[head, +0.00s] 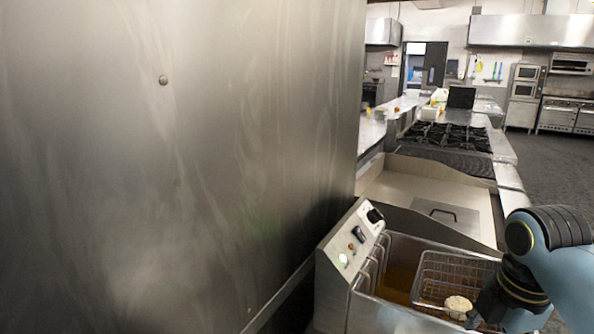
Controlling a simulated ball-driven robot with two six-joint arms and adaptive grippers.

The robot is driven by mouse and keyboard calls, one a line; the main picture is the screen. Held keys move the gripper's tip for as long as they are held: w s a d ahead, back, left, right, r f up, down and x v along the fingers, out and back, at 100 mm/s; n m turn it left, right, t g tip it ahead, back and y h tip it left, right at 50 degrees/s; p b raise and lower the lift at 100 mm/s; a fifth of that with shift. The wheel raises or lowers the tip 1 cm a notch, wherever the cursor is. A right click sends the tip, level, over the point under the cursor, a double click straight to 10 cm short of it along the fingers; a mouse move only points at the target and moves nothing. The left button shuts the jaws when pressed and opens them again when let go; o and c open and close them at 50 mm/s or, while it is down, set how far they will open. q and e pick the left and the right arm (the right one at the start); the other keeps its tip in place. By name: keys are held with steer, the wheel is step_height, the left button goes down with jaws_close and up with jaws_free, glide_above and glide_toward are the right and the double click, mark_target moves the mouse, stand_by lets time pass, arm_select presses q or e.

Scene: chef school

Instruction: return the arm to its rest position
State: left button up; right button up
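My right arm comes in at the lower right, blue with black joints. The black end of it, where my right gripper (482,312) seems to be, is low at the near side of the wire fryer basket (464,268). The fingers cannot be made out, so I cannot tell whether they are open or shut. A pale round piece of food (457,306) lies in or at the basket, next to the black end; I cannot tell if they touch. My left gripper is not in view.
A large steel panel (180,160) fills the left side. The fryer's control box (350,245) stands beside the oil vat. Behind are a flat steel counter (385,190) and a black-grated stove (450,137). Open floor (555,165) lies at the right.

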steer(key=s+a+r+m+t, duration=0.1)
steer(key=s+m, duration=0.8)
steer(key=s, duration=0.1)
steer(key=s+a+r+m+t, duration=0.1)
steer(key=s+r+m+t, duration=0.1)
steer(key=s+m, duration=0.7)
step_height(320, 180, down, 38)
steer(key=s+d+g+b, duration=0.2)
steer(key=s+b, duration=0.1)
steer(key=b, duration=0.7)
steer(key=s+d+f+g+b, duration=0.1)
steer(key=s+f+b, duration=0.6)
steer(key=s+f, duration=1)
step_height(320, 180, down, 4)
steer(key=shift+s+f, duration=0.2)
steer(key=shift+s, duration=0.1)
